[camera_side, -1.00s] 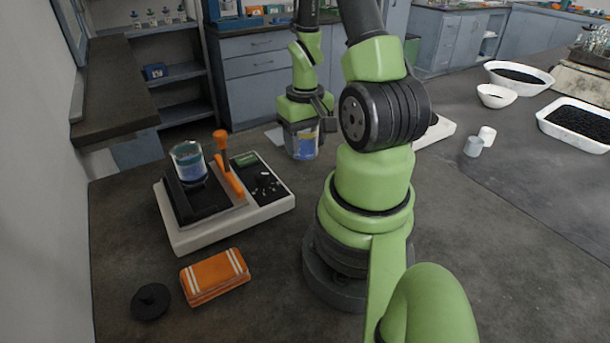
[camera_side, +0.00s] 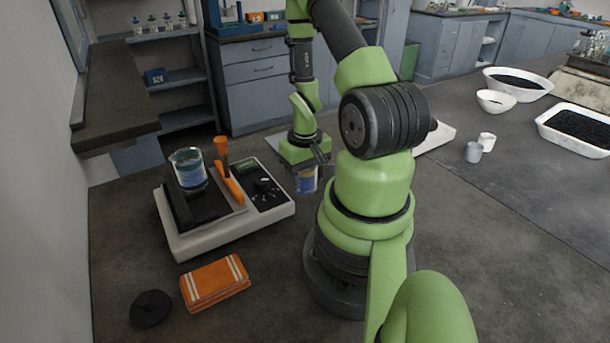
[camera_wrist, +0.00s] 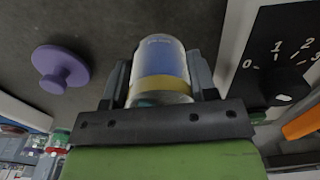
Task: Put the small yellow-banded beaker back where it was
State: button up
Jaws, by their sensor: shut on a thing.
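The small yellow-banded beaker (camera_wrist: 160,65) has a blue patch and a yellow band near one end. In the wrist view my gripper (camera_wrist: 160,82) is shut on it, one finger on each side. In the side view the beaker (camera_side: 305,181) shows below my gripper (camera_side: 308,162), just behind and right of the shaker. Whether its base touches the bench cannot be told. The sieve shaker (camera_side: 180,238) has a white base, an orange lever (camera_side: 228,175) and a dial panel. Another beaker (camera_side: 188,167) with blue marking stands on the shaker's black platform.
An orange folded cloth (camera_side: 215,282) and a black round lid (camera_side: 150,308) lie in front of the shaker. A purple knobbed lid (camera_wrist: 62,70) lies near the held beaker in the wrist view. White bowls, trays and small cups (camera_side: 473,152) stand to the right.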

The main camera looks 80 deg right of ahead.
jog(key=shift+f, duration=0.15)
jog(key=o, duration=1)
notch_tip(320, 180, up, 12)
jog(key=w+a+r+n+t+h, duration=0.1)
jog(key=w+a+r+t, duration=0.15)
jog(key=a+r, duration=0.25)
jog(key=w+a+r+n+t, duration=0.1)
jog(key=w+a+r, duration=0.25)
jog(key=r, duration=0.25)
jog(key=s+a+r+n+t+y, duration=0.1)
jog(key=a+r, duration=0.1)
jog(key=a, duration=0.2)
jog(key=s+a+r+n+t+y, duration=0.1)
jog(key=s+a+r, duration=0.1)
jog(key=a, duration=0.2)
jog(key=s+a+r+n+t+y, duration=0.1)
jog(key=a+r, duration=0.2)
jog(key=a, duration=0.1)
jog(key=shift+s+a+t, duration=0.25)
jog(key=shift+t, duration=0.1)
